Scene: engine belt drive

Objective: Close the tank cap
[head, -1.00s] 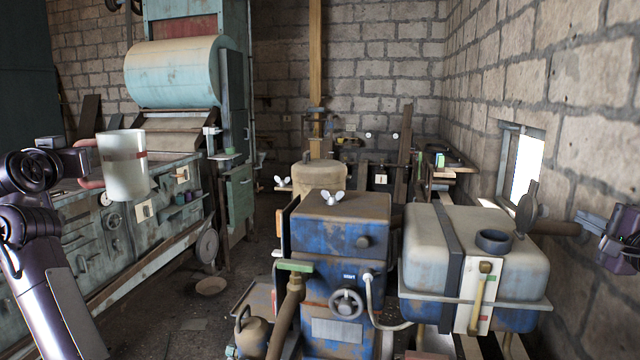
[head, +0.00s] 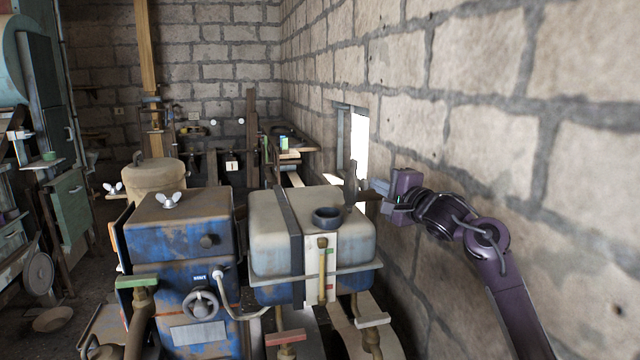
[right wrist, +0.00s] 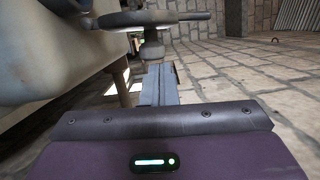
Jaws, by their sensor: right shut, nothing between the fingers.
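The tank (head: 268,232) is a pale, blue-bottomed box with a dark strap. Its dark round filler neck (head: 327,217) on top is uncovered. The tank cap (head: 350,187) stands up, tilted open, at the right of the neck. My right gripper (head: 377,187) is shut and empty, just right of the cap, pointing left at its outer side. In the right wrist view the shut fingers (right wrist: 158,84) lie just below the disc-shaped cap (right wrist: 150,18) and its stem. Whether they touch it I cannot tell. My left gripper is out of view.
A stone wall (head: 480,90) with a small bright window (head: 358,140) runs close along the right, beside my right arm. A blue engine block (head: 180,250) with a wing nut and handwheel stands left of the tank. The space above the tank is clear.

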